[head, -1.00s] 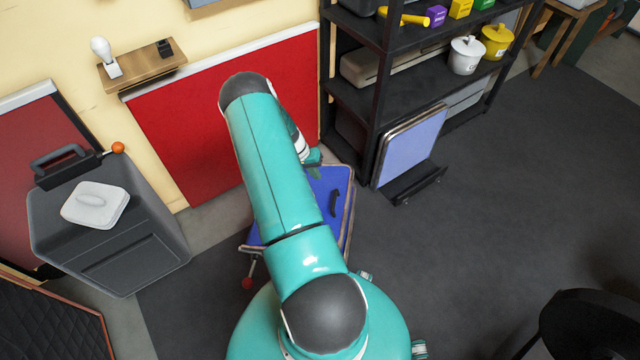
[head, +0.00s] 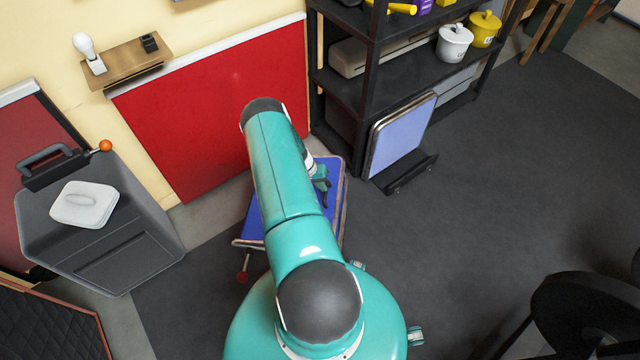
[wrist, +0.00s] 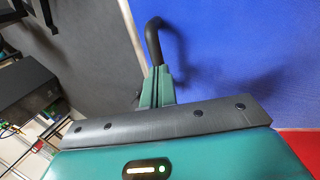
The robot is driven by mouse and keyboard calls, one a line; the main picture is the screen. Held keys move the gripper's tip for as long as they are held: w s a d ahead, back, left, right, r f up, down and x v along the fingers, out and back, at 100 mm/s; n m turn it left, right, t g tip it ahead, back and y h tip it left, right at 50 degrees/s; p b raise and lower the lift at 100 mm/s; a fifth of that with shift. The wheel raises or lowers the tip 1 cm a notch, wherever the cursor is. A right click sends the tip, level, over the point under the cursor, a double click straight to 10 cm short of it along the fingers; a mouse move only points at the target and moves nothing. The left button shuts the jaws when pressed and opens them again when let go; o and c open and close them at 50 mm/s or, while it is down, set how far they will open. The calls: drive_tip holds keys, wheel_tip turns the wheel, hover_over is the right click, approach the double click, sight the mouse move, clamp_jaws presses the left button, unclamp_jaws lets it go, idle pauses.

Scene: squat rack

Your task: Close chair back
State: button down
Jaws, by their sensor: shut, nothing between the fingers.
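The blue panel (head: 328,225), which I take to be the chair back, has a pale wooden edge and lies low in front of my body, partly hidden by my arm. In the wrist view the blue panel (wrist: 245,60) fills the upper right. In the head view my gripper (head: 321,184) is over the panel's right part.
A red knob (head: 243,277) sticks out at the panel's lower left. A red board (head: 215,115) stands against the wall behind. A black shelf (head: 400,85) and a leaning pale blue panel (head: 402,135) stand right. A grey bin (head: 110,240) is left.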

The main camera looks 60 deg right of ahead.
sight(329, 197)
drive_tip(key=s+f+t, duration=0.1)
drive_tip(key=f, duration=0.1)
drive_tip(key=s+f, duration=0.1)
drive_tip(key=f, duration=0.2)
drive_tip(key=s+d+f+t+y, duration=0.1)
drive_tip(key=f, duration=0.2)
drive_tip(key=shift+f+t, duration=0.2)
drive_tip(key=shift+t, duration=0.1)
drive_tip(key=shift+w+r, duration=0.25)
drive_tip(key=shift+r, duration=0.35)
wheel_tip(329, 197, up, 13)
drive_tip(key=w+a, duration=0.1)
drive_tip(key=w, duration=0.1)
drive_tip(key=shift+w, duration=0.2)
